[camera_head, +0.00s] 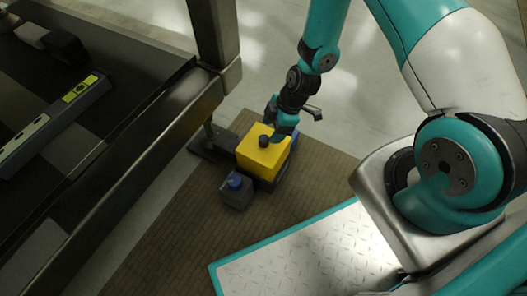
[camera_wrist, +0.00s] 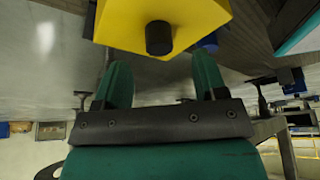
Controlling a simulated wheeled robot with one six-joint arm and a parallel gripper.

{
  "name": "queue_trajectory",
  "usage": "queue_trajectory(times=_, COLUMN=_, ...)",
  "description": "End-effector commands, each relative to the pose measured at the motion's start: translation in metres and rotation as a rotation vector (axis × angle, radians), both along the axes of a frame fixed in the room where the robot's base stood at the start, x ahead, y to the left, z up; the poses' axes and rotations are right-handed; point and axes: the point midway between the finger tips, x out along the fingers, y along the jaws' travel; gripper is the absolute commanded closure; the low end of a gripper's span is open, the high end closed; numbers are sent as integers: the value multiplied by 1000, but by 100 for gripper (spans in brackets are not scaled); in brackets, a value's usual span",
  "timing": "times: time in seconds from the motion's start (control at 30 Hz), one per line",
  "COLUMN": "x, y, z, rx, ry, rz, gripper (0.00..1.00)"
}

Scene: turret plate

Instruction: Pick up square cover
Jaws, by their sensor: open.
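The square cover (camera_head: 262,154) is a yellow block with a short black knob (camera_head: 264,141) on top. It sits on a dark base on the brown mat. In the wrist view the yellow cover (camera_wrist: 112,24) fills the top middle, and its black knob (camera_wrist: 159,38) points toward me. My gripper (camera_head: 278,118) is close beside the cover's top, at its back right in the head view. In the wrist view my gripper (camera_wrist: 160,62) has its two teal fingers apart, with nothing between them. The knob lines up with the gap, just beyond the fingertips.
A grey block with a blue top (camera_head: 237,191) stands just in front of the cover. A blue part (camera_head: 295,138) shows behind it. A metal-framed bench (camera_head: 150,120) rises at left. The brown mat (camera_head: 175,235) is clear in front.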

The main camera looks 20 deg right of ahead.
Motion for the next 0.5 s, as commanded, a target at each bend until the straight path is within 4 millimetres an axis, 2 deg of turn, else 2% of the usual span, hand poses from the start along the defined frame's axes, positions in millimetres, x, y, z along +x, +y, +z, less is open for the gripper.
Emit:
queue_trajectory(times=0.17, x=1, y=6, z=-13, rx=0, ry=0, rz=3, gripper=35)
queue_trajectory(times=0.4, x=5, y=21, z=-44, rx=0, ry=0, rz=2, gripper=35)
queue_trajectory(times=0.5, x=6, y=24, z=-48, rx=0, ry=0, rz=1, gripper=35)
